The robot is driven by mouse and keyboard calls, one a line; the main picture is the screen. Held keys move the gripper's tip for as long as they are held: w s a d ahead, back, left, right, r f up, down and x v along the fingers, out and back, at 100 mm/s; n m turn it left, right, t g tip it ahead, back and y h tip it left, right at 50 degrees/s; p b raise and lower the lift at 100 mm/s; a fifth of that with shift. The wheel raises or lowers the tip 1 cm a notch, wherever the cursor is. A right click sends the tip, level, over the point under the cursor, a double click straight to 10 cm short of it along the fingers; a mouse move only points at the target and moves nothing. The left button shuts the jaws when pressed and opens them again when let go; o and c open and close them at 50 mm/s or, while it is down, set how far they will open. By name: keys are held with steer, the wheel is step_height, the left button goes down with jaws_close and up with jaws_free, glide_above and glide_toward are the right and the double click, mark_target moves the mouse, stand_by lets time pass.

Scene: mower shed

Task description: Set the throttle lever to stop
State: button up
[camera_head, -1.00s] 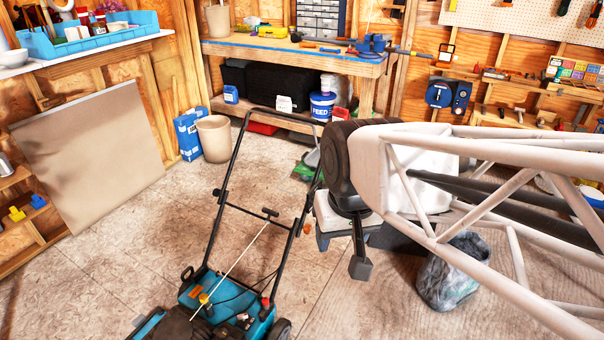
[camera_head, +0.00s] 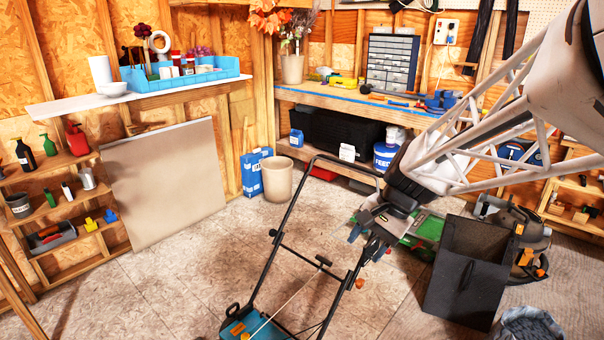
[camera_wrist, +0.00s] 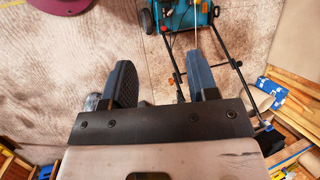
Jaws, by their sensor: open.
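The teal and black mower (camera_head: 244,328) stands on the floor at the bottom of the head view, mostly cut off. Its black handle frame (camera_head: 286,218) rises toward the bench. A small orange piece (camera_head: 360,283) sits on the frame's right bar; I cannot tell whether it is the throttle lever. A pull cord ends in a black grip (camera_head: 323,260). My gripper (camera_head: 366,243) is open, with its fingers pointing down near the right bar's upper part. In the wrist view, my gripper (camera_wrist: 160,72) is empty, and the mower (camera_wrist: 180,14) is beyond the fingertips.
A dark open box (camera_head: 462,275) and a shop vacuum (camera_head: 525,240) stand right of the mower handle. A beige bin (camera_head: 277,180) and workbench (camera_head: 350,98) are behind it. A leaning board (camera_head: 165,185) is at left. The floor left of the mower is clear.

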steer(key=w+d+f+m+y, duration=0.2)
steer(key=w+f+m, duration=0.1)
steer(key=w, duration=0.5)
steer(key=w+d+f+m+y, duration=0.1)
steer(key=w+f+m+y, duration=0.15)
steer(key=w, duration=0.45)
steer(key=m+t+y, duration=0.5)
steer(key=m+t, duration=0.2)
steer(key=m, duration=0.6)
glide_above(390, 252)
steer(key=s+a, duration=0.7)
step_height(390, 252, down, 24)
steer(key=w+d+f+m+t, duration=0.1)
steer(key=d+f+m+t, duration=0.1)
steer(key=f, duration=0.3)
steer(key=w+d+f+m+t+h, duration=0.1)
steer(key=d+f+m+t, duration=0.1)
steer(key=d+f, duration=0.3)
steer(key=w+d+f+m+t, duration=0.1)
steer(key=d+f+m, duration=0.2)
steer(key=f, duration=0.2)
steer(key=shift+w+d+f+t+h, duration=0.1)
steer(key=shift+w+d+t+h, duration=0.25)
steer(key=shift+d+t, duration=0.05)
steer(key=shift+w+a, duration=0.1)
steer(key=shift+a, duration=0.05)
steer(key=shift+x, duration=3.75)
steer(key=c, duration=0.9)
steer(key=shift+c, duration=0.2)
